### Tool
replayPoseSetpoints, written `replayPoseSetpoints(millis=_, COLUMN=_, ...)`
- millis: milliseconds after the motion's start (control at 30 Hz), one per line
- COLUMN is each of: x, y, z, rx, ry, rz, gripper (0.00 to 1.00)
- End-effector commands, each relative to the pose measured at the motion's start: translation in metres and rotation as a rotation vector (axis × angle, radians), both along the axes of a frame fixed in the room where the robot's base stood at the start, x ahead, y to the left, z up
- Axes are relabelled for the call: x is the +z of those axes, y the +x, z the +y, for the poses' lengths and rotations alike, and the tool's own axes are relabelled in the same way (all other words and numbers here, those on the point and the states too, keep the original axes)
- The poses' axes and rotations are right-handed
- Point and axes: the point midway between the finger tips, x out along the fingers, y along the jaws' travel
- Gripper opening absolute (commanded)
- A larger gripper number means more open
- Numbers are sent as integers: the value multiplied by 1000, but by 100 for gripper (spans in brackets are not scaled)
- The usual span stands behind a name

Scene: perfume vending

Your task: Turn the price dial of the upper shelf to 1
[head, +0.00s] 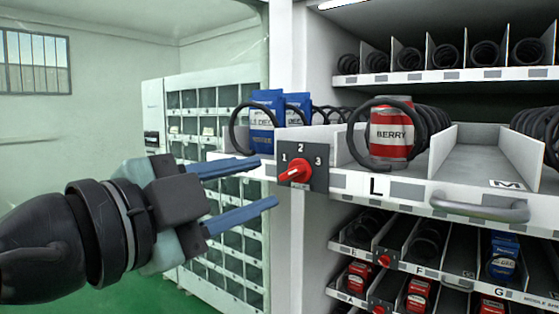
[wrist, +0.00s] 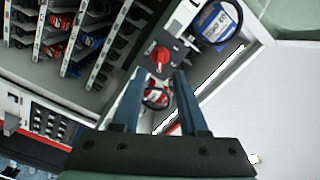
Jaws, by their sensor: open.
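The price dial is a red knob (head: 296,172) on a dark plate (head: 318,182) marked 1, 2 and 3, on the front of the upper shelf (head: 353,183). Its long axis seems to run from lower left to upper right, toward the 3; which end points is unclear. The knob also shows in the wrist view (wrist: 160,57), just past the fingertips. My gripper (head: 266,182) is open, its two blue fingers reaching in from the left, one tip higher than the other. The fingertips are close to the knob, with nothing held; contact cannot be told.
A red-and-white BERRY can (head: 391,135) sits in a black coil right of the dial. Blue packs (head: 266,120) stand in a coil above left. A metal handle (head: 480,207) juts from the shelf front. Lower shelves carry smaller red dials (head: 384,260). Free room lies to the left.

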Motion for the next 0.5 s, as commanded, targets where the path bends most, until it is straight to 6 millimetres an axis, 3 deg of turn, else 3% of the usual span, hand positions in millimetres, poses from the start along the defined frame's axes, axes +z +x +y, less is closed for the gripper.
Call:
replayPoseSetpoints(millis=200, x=2, y=31, z=-23, rx=-3, ry=-1, rz=3, gripper=42)
replayPoseSetpoints(millis=500, x=0, y=45, z=-33, rx=1, ry=-1, rz=1, gripper=42)
